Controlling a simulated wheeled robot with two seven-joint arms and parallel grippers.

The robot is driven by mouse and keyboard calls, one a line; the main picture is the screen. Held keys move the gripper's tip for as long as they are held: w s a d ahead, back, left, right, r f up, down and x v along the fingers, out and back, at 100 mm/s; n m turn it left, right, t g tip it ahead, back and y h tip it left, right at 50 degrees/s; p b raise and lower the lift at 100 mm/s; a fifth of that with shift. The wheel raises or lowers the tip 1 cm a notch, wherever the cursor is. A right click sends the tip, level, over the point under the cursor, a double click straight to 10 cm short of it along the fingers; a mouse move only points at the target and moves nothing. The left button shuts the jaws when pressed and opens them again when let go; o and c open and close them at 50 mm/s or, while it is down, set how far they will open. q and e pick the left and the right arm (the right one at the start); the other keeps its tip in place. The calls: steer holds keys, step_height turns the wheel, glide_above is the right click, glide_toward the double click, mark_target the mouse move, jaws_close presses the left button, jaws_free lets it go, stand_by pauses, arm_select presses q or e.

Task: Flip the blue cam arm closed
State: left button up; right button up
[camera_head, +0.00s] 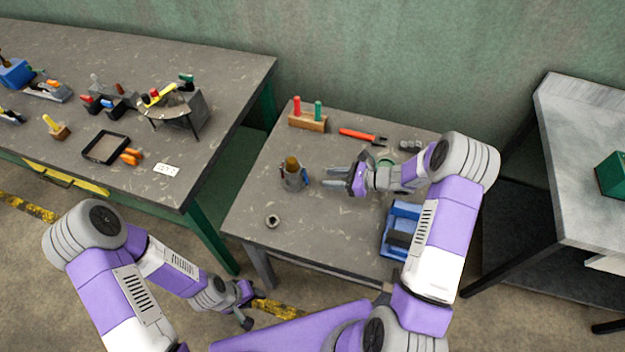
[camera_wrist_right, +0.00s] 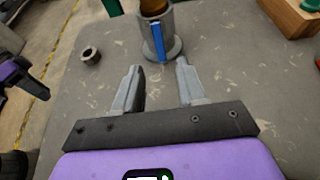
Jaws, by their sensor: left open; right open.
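The blue cam arm (camera_wrist_right: 158,41) stands upright against the side of a grey round fixture (camera_wrist_right: 178,47), which holds a brown-orange part (camera_wrist_right: 153,6). In the head view the fixture (camera_head: 293,184) is on the middle table, with the blue arm (camera_head: 305,174) on its right side. My right gripper (camera_head: 327,177) is open and empty, just right of the fixture. In the right wrist view its fingers (camera_wrist_right: 158,68) point at the fixture, with the blue arm between their lines and apart from them. My left gripper (camera_head: 253,308) is open and empty, low in front of the table.
A metal ring nut (camera_head: 272,221) lies front left of the fixture. A wooden block with red and green pegs (camera_head: 307,123) and red-handled pliers (camera_head: 362,136) are behind. A blue tray (camera_head: 394,246) is partly behind my right arm. The tabletop around the fixture is mostly clear.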

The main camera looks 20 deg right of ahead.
mark_target(307, 178)
steer(key=x, duration=0.7)
steer(key=shift+c, duration=0.3)
jaws_close()
